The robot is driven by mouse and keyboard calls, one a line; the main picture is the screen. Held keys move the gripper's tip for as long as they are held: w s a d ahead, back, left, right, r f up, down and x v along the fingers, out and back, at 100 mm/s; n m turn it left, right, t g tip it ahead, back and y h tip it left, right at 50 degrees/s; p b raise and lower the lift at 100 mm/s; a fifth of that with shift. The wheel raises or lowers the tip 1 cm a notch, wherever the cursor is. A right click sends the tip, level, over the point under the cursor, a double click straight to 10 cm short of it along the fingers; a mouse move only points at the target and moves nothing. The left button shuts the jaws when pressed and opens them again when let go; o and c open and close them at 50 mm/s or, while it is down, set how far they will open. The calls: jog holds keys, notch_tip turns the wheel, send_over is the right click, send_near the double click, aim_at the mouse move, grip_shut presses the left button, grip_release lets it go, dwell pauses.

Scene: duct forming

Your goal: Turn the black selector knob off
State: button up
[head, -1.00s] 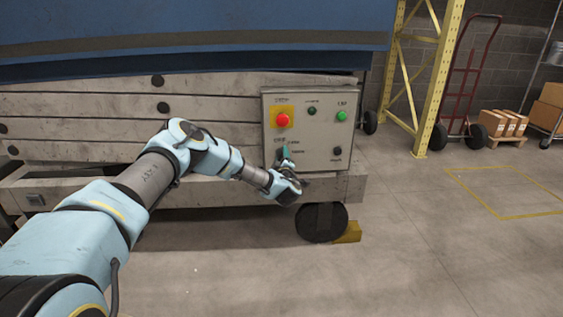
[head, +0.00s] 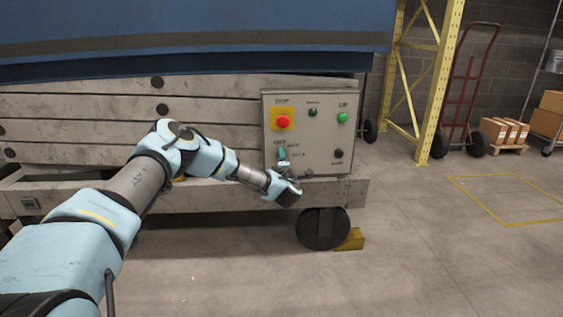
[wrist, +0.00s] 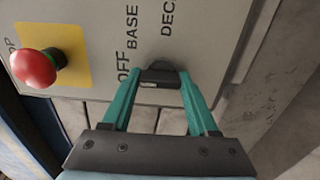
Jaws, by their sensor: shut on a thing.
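The black selector knob (wrist: 160,74) sits on the grey control panel (head: 318,138), with the words OFF, BASE and DECK printed around it in the wrist view. My gripper (wrist: 158,84) has its two teal fingers on either side of the knob, shut on it. In the head view my gripper (head: 283,154) is at the panel's lower left and mostly hides the knob. OFF is left of the knob in the wrist view. I cannot tell clearly which label the knob points at.
A red stop button (head: 283,122) on a yellow plate is above my gripper. A green button (head: 342,117) and a small black knob (head: 338,153) are to the right. A wheel (head: 322,228) with a yellow chock (head: 350,239) is below.

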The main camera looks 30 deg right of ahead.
jog(key=shift+f, duration=0.1)
jog(key=o, duration=1.4)
jog(key=p+v, duration=0.1)
jog(key=v, duration=0.9)
jog(key=shift+s+a, duration=0.2)
jog(key=shift+s, duration=0.15)
